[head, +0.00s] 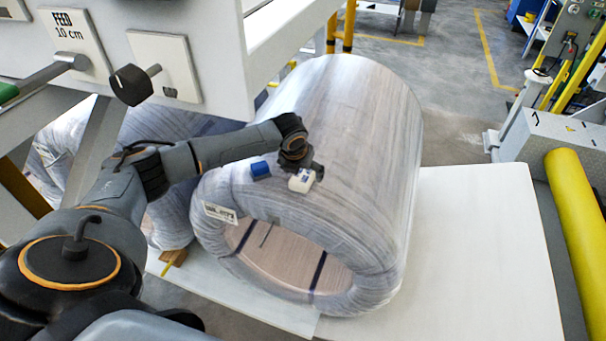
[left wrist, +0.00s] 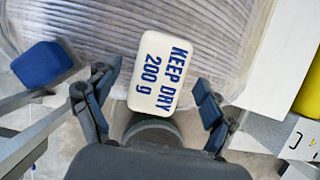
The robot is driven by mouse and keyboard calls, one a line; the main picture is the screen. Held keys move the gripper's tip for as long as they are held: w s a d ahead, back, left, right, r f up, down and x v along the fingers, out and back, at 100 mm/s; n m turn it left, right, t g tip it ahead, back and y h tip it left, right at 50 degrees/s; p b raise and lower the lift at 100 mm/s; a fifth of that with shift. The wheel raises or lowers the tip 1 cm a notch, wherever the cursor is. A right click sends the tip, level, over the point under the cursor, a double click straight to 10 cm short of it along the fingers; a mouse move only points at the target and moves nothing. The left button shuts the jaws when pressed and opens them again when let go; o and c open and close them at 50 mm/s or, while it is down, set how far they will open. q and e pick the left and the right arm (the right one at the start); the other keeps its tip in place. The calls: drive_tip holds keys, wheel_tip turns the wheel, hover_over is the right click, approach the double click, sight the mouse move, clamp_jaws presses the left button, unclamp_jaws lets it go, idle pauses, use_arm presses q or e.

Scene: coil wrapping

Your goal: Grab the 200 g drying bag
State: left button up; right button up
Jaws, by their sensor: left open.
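The white drying bag (head: 301,181) lies on top of the wrapped coil (head: 350,120), close to its front rim. In the left wrist view the bag (left wrist: 158,72) reads "KEEP DRY 200 g". My left gripper (head: 304,168) is right above the bag. In the left wrist view my left gripper (left wrist: 155,88) is open, with one finger on each side of the bag and gaps between fingers and bag. Whether the fingertips reach the coil surface cannot be told. My right gripper is not in view.
A small blue block (head: 260,169) lies on the coil just left of the bag; it also shows in the left wrist view (left wrist: 42,64). A white panel with knobs (head: 166,66) overhangs at upper left. A yellow roller (head: 580,215) stands at right.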

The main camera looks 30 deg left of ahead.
use_arm(q)
drive_tip(key=shift+w+f, duration=0.25)
drive_tip(key=shift+f, duration=0.4)
drive_tip(key=shift+f, duration=0.25)
drive_tip(key=c, duration=1.4)
drive_tip(key=shift+a+r, duration=0.1)
